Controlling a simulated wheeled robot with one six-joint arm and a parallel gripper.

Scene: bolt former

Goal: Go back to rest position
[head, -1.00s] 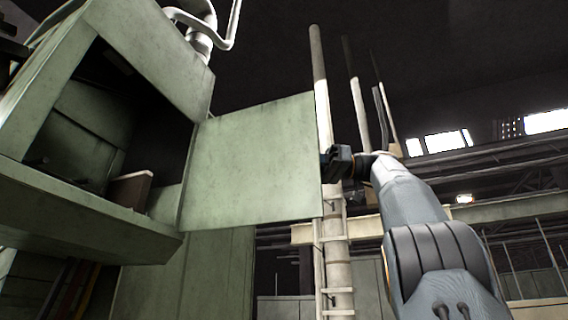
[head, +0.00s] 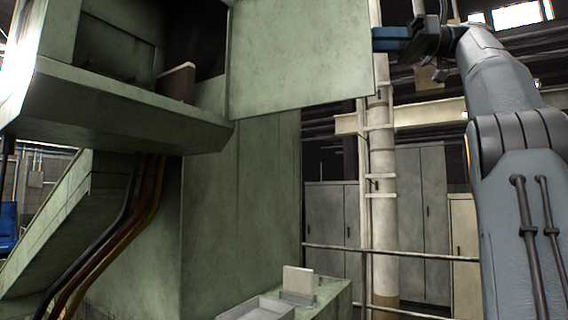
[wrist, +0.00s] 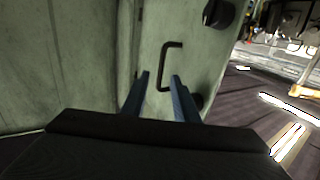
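My gripper (head: 388,39) is at the upper right in the head view, by the right edge of the open green machine door (head: 300,55). In the wrist view, my gripper (wrist: 159,76) shows two blue fingers spread apart with nothing held between them. A black bar handle (wrist: 165,65) on a green panel is just beyond the fingertips. A black round knob (wrist: 218,13) sits above it. Whether the fingers touch the handle is unclear.
The green machine body (head: 240,200) fills the left. A pale pipe with a ladder (head: 382,200) stands behind the door. A light tray (head: 256,309) is low in front, and grey cabinets (head: 420,220) stand behind.

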